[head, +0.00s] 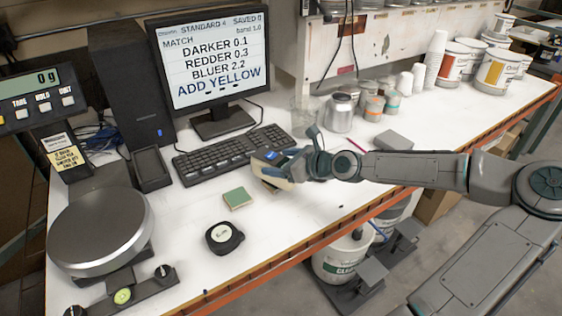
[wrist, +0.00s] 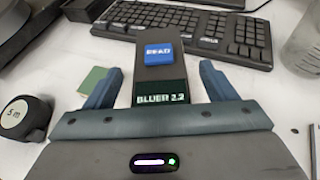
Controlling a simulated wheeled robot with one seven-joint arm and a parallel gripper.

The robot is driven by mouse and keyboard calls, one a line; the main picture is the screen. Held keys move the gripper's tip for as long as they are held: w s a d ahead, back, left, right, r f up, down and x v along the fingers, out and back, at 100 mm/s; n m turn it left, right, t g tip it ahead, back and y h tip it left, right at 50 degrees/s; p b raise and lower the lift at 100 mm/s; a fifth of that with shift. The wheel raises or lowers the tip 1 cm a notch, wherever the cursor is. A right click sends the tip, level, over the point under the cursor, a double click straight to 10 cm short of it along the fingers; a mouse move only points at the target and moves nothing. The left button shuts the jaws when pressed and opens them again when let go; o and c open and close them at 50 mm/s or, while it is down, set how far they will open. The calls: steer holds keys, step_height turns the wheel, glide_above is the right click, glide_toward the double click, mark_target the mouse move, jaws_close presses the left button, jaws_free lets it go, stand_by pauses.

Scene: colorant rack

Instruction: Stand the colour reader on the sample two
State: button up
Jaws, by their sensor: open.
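The colour reader (wrist: 160,72) is a dark upright block with a blue READ button and a small screen showing BLUER 2.2. In the wrist view it stands between the two fingers of my gripper (wrist: 159,78), which is open, with a small gap visible on each side. In the head view my gripper (head: 274,168) mostly hides the reader; its blue button (head: 271,155) shows. A green square sample (head: 238,198) lies flat to the left of my gripper; it also shows behind the left finger in the wrist view (wrist: 92,80). I cannot tell which sample is number two.
A keyboard (head: 230,150) and monitor (head: 210,57) stand behind. A round black tape measure (head: 224,236) and a scale with a round plate (head: 100,231) are at left. Metal cans (head: 340,112) and a grey box (head: 395,142) lie to the right. The front bench middle is mostly clear.

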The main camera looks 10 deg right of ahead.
steer(key=shift+r, duration=0.2)
steer(key=v, duration=1.2)
